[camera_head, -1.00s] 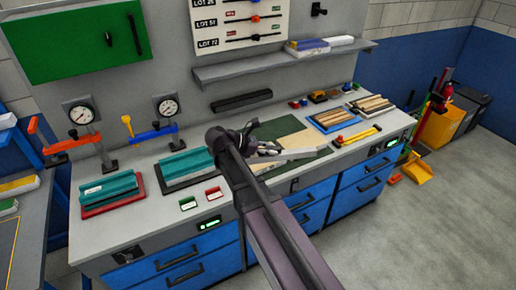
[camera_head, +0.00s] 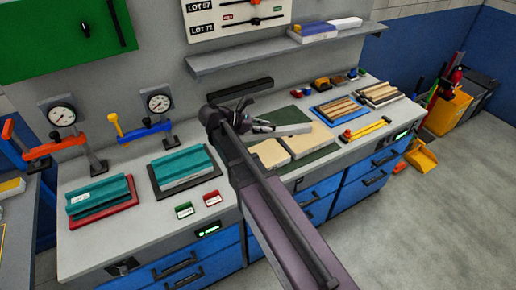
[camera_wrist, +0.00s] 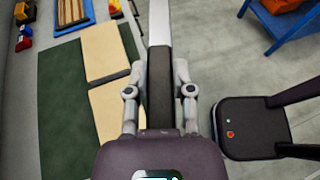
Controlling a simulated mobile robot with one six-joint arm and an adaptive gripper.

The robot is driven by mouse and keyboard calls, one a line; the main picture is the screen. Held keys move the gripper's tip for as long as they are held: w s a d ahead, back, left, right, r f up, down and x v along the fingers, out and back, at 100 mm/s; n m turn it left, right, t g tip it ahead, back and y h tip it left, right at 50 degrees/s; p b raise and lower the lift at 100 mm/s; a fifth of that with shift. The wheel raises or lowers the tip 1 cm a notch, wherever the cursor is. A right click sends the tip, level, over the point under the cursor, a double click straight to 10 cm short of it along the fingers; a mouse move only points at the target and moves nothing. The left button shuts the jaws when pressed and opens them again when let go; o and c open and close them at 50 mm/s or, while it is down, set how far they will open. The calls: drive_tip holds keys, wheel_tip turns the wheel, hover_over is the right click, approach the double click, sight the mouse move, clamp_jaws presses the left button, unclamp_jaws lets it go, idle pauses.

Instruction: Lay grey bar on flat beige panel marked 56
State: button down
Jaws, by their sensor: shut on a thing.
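My gripper (camera_head: 252,125) is shut on the grey bar (camera_head: 289,130), which extends to the right over the bench. The wrist view shows the bar's light end (camera_wrist: 160,22) beyond my fingers (camera_wrist: 160,92). Two flat beige panels lie on a dark green mat (camera_head: 318,153): a farther one in the wrist view (camera_wrist: 106,50), also seen in the head view (camera_head: 311,141), and a nearer one (camera_wrist: 107,112), also in the head view (camera_head: 270,152). A dark gap separates them. In the wrist view the bar is right of both panels. No number 56 is legible.
Teal blocks on a red plate (camera_head: 84,218) and a dark plate (camera_head: 159,199) stand left. A black bar (camera_head: 240,90) lies at the back. A blue tray of wooden strips (camera_head: 318,111) and a yellow-handled tool (camera_head: 370,129) are right. The shelf (camera_head: 215,62) overhangs behind.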

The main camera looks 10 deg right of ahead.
drive_tip(key=shift+w+d, duration=0.15)
drive_tip(key=shift+w, duration=0.25)
drive_tip(key=shift+d+f+b, duration=0.3)
drive_tip(key=shift+f+b, duration=0.35)
drive_tip(key=shift+b, duration=0.05)
drive_tip(key=w+d+f+n+t+b, duration=0.1)
drive_tip(key=d+f+b, duration=0.3)
drive_tip(key=f+b, duration=0.4)
drive_tip(key=w+d+f+n+t+b, duration=0.1)
drive_tip(key=d+f+n+t+b, duration=0.2)
drive_tip(key=f+b, duration=0.5)
drive_tip(key=shift+w+d+f+t+y+b, duration=0.3)
drive_tip(key=shift+d+y, duration=0.1)
drive_tip(key=shift+d, duration=0.35)
drive_tip(key=shift+w, duration=0.1)
drive_tip(key=w+a+f+b, duration=0.1)
drive_tip(key=w+a, duration=0.7)
drive_tip(key=w, duration=0.4)
drive_tip(key=shift+f, duration=0.2)
drive_tip(key=shift+w+a, duration=0.1)
drive_tip(key=shift+a, duration=0.05)
drive_tip(key=shift+w+a+f+b, duration=0.15)
drive_tip(key=shift+w+f+b, duration=0.1)
drive_tip(key=shift+f+b, duration=0.7)
drive_tip(key=shift+w+a+f+b, duration=0.15)
drive_tip(key=shift+w+f+b, duration=0.05)
drive_tip(key=shift+f+b, duration=0.75)
